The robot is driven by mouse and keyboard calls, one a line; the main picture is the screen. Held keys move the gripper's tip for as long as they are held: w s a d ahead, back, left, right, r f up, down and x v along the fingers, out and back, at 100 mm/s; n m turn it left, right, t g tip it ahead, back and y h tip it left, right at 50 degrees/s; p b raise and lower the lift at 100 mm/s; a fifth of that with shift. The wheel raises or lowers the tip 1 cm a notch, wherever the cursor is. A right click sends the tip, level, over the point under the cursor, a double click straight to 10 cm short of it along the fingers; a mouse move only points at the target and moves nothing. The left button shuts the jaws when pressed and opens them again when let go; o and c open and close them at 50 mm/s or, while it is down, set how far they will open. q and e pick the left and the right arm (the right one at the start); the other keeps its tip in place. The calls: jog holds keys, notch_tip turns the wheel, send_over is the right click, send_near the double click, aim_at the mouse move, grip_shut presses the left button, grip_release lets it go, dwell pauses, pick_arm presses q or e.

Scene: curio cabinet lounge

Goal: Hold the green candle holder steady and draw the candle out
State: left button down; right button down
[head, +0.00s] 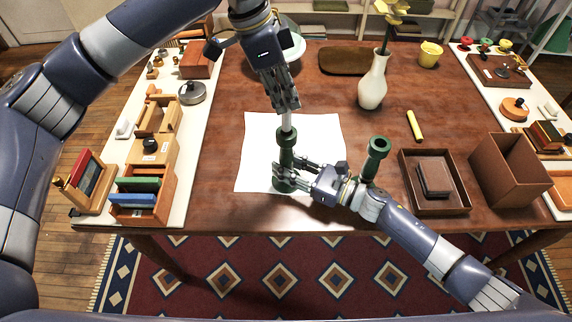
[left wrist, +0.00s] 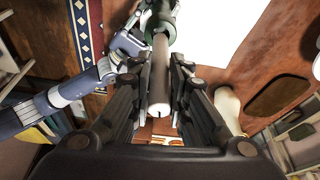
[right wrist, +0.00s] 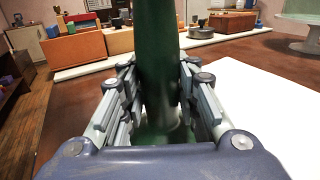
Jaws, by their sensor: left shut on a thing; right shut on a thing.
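A green candle holder (head: 286,142) stands upright on the white sheet. My right gripper (head: 287,173) is shut around its lower stem from the right; the dark green stem (right wrist: 157,70) rises between the fingers in the right wrist view. A pale candle (head: 287,121) stands upright at the top of the holder, in line with it. My left gripper (head: 285,104) comes from above and is shut on the candle's upper part. In the left wrist view the candle (left wrist: 159,75) runs between the fingers to the green holder (left wrist: 158,18). Whether its lower end is inside the socket is hard to see.
A second green holder (head: 377,148) stands empty just right of my right gripper. A white vase (head: 373,85), a yellow candle (head: 414,125), a brown tray (head: 436,203) and a box (head: 509,168) are further right. White paper (head: 255,135) lies underneath.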

pick_arm(q)
jog(key=shift+r, duration=1.7)
jog(key=shift+r, duration=4.25)
pick_arm(e)
jog(key=c, duration=1.1)
grip_release()
jog(key=shift+d, duration=0.1)
jog(key=v, duration=1.2)
jog(key=shift+s+f, duration=0.1)
